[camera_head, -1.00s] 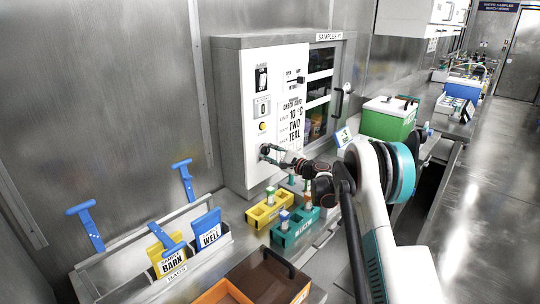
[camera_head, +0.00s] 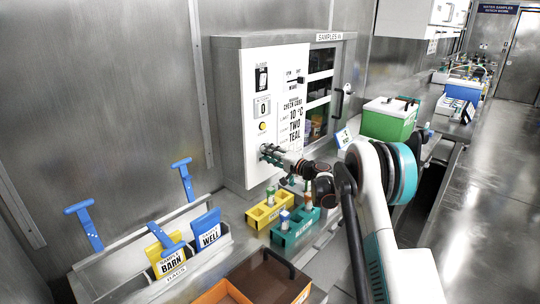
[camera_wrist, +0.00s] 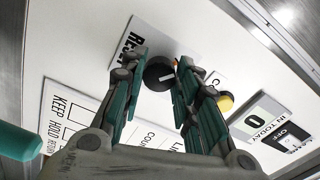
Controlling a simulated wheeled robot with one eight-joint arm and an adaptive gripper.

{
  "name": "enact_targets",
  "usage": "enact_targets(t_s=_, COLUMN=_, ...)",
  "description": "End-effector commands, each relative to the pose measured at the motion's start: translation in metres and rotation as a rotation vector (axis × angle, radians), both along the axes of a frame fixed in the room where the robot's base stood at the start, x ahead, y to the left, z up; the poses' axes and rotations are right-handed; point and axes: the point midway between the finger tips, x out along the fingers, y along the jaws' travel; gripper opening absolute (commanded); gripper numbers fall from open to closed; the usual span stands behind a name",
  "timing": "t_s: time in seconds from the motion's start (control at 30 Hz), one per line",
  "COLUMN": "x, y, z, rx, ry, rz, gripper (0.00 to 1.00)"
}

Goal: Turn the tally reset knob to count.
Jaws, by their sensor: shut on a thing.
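The tally reset knob (camera_wrist: 156,76) is round and black with a pale pointer mark. It sits on the white panel (camera_wrist: 75,60) between my gripper's teal fingers (camera_wrist: 155,88), which are shut on it. A RESET label (camera_wrist: 127,47) lies at the knob's upper left in the wrist view, and a partly covered label starting COU (camera_wrist: 150,138) lies below it. In the head view my gripper (camera_head: 268,152) is at the lower left of the cabinet front (camera_head: 256,165) and hides the knob.
A counter reading 0 (camera_wrist: 262,113), a yellow button (camera_wrist: 225,102) and a dark switch (camera_wrist: 288,137) are beside the knob. Yellow (camera_head: 265,212) and teal (camera_head: 293,234) racks stand on the bench below my arm. A bag holder (camera_head: 125,262) stands at left.

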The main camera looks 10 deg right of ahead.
Motion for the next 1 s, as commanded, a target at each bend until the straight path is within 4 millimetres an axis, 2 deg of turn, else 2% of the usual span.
enact_targets(t_s=0.4, x=-0.0005, y=0.0005, z=-0.0018, rx=-0.13, ry=-0.092, rz=0.002, gripper=0.05)
enact_targets(t_s=0.9, x=-0.0005, y=0.0005, z=-0.002, rx=-0.142, ry=-0.101, rz=0.002, gripper=0.05)
enact_targets(t_s=0.93, x=-0.0005, y=0.0005, z=-0.002, rx=-0.142, ry=-0.101, rz=0.002, gripper=0.36)
enact_targets(t_s=1.0, x=-0.0005, y=0.0005, z=-0.0018, rx=-0.141, ry=-0.1, rz=0.002, gripper=0.49)
